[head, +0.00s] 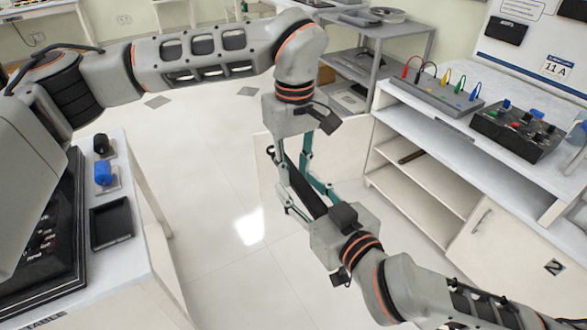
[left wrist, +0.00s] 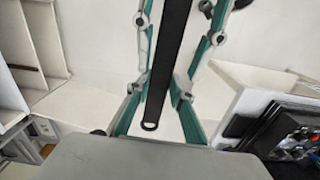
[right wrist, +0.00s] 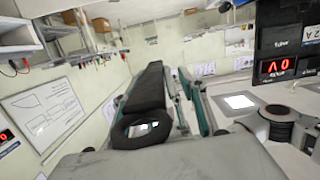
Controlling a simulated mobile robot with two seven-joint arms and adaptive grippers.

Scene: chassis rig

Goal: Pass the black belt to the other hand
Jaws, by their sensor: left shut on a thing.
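The black belt (head: 303,190) stretches between my two grippers in the head view. My left gripper (head: 291,166) points down and is shut on the belt. In the left wrist view the belt (left wrist: 168,60) runs between the fingers, with a ring at its near end. My right gripper (head: 291,183) points up from below, its fingers spread on both sides of the belt. In the right wrist view the belt (right wrist: 149,90) lies between these fingers, its oval loop close to the palm. The fingertips overlap, so exact contact is hard to see.
A white bench (head: 425,135) with shelves stands at the right, holding a terminal strip (head: 437,96) and a black control box (head: 518,130). A table at the left holds a black tray (head: 111,221) and a blue knob part (head: 103,174). Open floor (head: 205,215) lies between.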

